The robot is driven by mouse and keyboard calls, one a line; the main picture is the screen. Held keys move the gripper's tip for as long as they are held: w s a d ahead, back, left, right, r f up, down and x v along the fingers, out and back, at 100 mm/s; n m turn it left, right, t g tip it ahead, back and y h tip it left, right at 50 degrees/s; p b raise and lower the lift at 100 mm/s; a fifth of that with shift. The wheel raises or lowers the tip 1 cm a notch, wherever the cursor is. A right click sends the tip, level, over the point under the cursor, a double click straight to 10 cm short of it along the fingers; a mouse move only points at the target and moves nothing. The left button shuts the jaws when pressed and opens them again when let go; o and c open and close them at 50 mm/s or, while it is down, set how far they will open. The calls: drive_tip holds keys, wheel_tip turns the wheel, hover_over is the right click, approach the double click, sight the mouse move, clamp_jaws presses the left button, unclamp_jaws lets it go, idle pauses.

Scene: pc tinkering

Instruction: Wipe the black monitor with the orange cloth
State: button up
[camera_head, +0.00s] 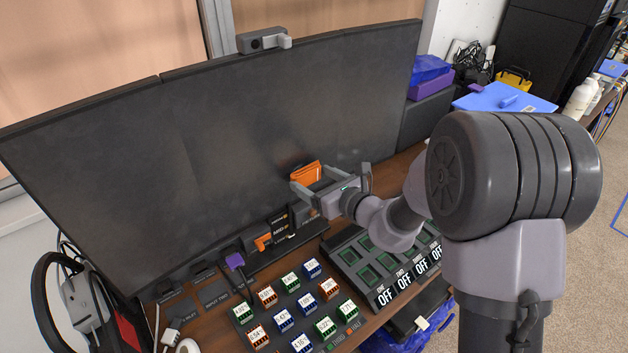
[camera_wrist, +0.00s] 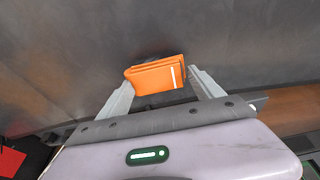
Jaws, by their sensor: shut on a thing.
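The black monitor (camera_head: 220,130) is wide and curved and stands along the back of the desk. Its dark screen also fills the upper part of the wrist view (camera_wrist: 60,60). My gripper (camera_head: 322,176) is in front of the lower right part of the screen. It is shut on the folded orange cloth (camera_head: 306,172), which also shows between the two fingers in the wrist view (camera_wrist: 152,77). The cloth is at the screen; I cannot tell whether it touches it. The screen has faint lighter smudges near the cloth.
Below the monitor, the desk holds several small colored numbered blocks (camera_head: 283,319) and a dark switch panel (camera_head: 375,262) marked OFF. A purple-handled item (camera_head: 235,262) stands at the left. A grey webcam (camera_head: 263,41) sits on the monitor's top edge. Cables and headphones (camera_head: 45,300) are at the left.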

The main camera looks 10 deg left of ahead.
drive_tip(key=shift+w+a, duration=0.5)
drive_tip(key=shift+a, duration=0.1)
idle(0.3)
drive_tip(key=shift+s+a, duration=0.7)
drive_tip(key=shift+s, duration=0.25)
drive_tip(key=shift+w+d, duration=0.7)
drive_tip(key=shift+w, duration=0.2)
drive_tip(key=shift+s+a, duration=0.8)
drive_tip(key=shift+w+d, duration=0.75)
drive_tip(key=shift+w, duration=0.1)
drive_tip(key=shift+s+a+b, duration=0.45)
drive_tip(key=shift+s+a, duration=0.3)
drive_tip(key=shift+s, duration=0.15)
drive_tip(key=shift+w+d+p, duration=0.3)
drive_tip(key=shift+w+d, duration=0.5)
drive_tip(key=shift+w, duration=0.15)
